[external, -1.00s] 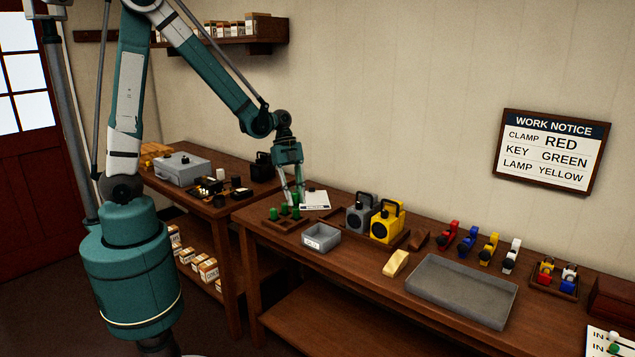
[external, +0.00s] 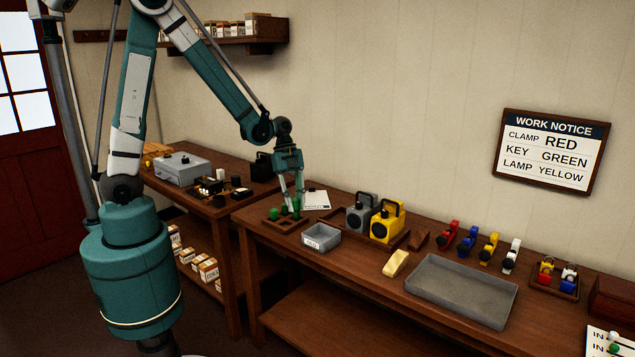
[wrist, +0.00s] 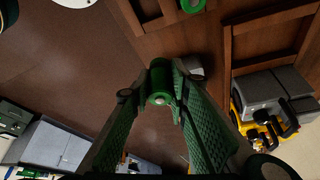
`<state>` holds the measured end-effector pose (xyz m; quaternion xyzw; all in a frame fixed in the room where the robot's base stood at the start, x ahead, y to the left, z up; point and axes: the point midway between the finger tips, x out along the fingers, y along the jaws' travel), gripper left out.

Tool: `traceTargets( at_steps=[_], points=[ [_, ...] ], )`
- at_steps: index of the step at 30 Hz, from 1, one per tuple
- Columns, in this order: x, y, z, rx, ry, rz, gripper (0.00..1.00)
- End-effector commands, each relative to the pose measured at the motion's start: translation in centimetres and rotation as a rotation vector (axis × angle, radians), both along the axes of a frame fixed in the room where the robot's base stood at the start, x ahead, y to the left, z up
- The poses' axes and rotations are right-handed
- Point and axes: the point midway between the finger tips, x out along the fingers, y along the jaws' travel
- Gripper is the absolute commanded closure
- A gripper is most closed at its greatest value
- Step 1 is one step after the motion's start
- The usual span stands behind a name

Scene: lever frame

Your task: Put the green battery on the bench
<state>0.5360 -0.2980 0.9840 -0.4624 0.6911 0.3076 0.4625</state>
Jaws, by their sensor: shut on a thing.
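My gripper (external: 292,201) is at the far left end of the wooden bench (external: 372,272), over the small wooden battery rack (external: 285,226). In the wrist view my gripper (wrist: 162,100) is shut on a green battery (wrist: 159,80), which sits between the fingertips. Another green battery stands at the left of the rack in the external view (external: 274,214); one also shows at the top edge of the wrist view (wrist: 190,4). The fingers partly hide the rack, and I cannot tell how far the held battery is above it.
A grey bin (external: 321,236) stands just right of the rack. A yellow block (external: 396,263) and a grey tray (external: 462,290) stand further right. Bare bench lies between bin and block.

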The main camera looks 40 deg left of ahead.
Motion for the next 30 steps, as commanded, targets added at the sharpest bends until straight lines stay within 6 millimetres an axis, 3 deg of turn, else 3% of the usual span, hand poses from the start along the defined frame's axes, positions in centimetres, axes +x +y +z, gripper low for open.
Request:
traceTargets(
  at_steps=[12, 30],
  points=[
    [0.0, 0.0, -4.3, 0.0, 0.0, 0.0, 0.96],
    [0.1, 0.0, -5.2, 0.0, 0.0, 0.0, 0.96]
  ],
)
